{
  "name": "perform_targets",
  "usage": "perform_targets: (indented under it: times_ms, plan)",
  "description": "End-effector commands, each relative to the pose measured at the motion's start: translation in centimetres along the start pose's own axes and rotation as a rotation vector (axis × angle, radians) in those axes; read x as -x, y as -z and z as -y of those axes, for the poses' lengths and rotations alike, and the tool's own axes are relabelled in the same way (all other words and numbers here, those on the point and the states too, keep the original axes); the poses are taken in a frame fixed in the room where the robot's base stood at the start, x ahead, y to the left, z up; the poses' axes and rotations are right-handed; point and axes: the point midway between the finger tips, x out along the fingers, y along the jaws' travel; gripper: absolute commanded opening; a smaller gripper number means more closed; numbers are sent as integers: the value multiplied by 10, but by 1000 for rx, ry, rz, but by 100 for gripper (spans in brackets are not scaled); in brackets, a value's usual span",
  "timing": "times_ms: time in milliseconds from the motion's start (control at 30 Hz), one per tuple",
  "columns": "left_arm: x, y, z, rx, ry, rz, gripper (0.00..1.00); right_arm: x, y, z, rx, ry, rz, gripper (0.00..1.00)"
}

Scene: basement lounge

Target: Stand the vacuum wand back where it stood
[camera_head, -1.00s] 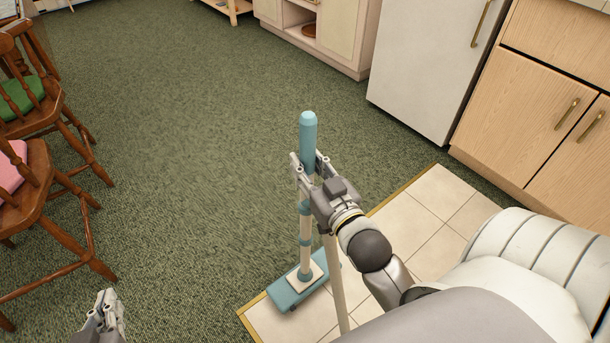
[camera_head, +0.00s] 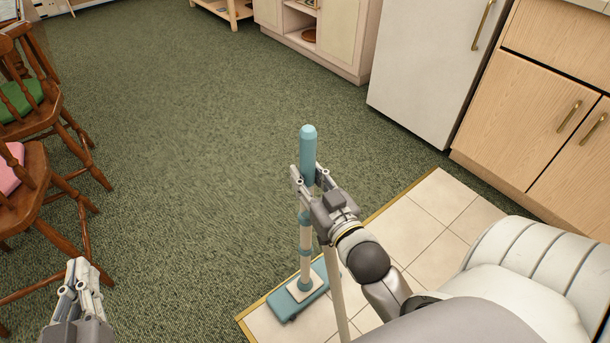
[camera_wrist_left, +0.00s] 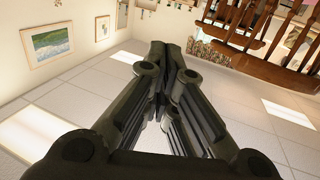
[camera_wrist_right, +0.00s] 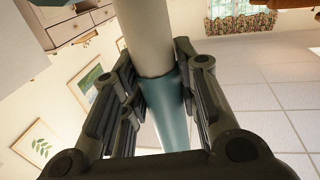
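The vacuum wand (camera_head: 308,157) is a teal and cream upright stick with a flat teal floor head (camera_head: 284,303), which is over the edge of the cream tiles. My right gripper (camera_head: 308,176) is shut around the teal upper grip, below its rounded top. The wand stands about upright. In the right wrist view the wand (camera_wrist_right: 166,105) runs between both fingers (camera_wrist_right: 158,95). My left gripper (camera_head: 80,270) is low at the left of the head view, away from the wand. In the left wrist view its fingertips (camera_wrist_left: 158,55) meet with nothing between them.
Wooden chairs (camera_head: 32,195) with green and pink cushions stand at the left. A white fridge (camera_head: 425,65) and wooden cabinets (camera_head: 540,105) line the right. The tiled patch (camera_head: 425,215) has a yellow edge strip. Green carpet (camera_head: 180,150) is open in the middle.

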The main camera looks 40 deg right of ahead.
Motion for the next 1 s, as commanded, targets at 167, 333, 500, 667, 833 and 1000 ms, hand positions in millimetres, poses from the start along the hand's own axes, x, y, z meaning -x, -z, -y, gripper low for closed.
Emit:
perform_targets:
  times_ms: [167,333,500,667,833,1000]
  plan:
    - [0,0,-1,0,-1,1,0,0,0,0,0,0,1,50]
    - [0,0,-2,2,-2,1,0,0,0,0,0,0,0,50]
    - [0,0,-2,3,-2,3,0,0,3,0,0,0,0,50]
    - [1,-8,-1,2,1,50,0,12,3,0,-1,0,3,50]
    - [4,-26,-4,-10,9,153,0,40,3,0,0,-1,6,50]
    - [10,-42,-1,-11,14,245,0,69,3,0,0,-1,7,50]
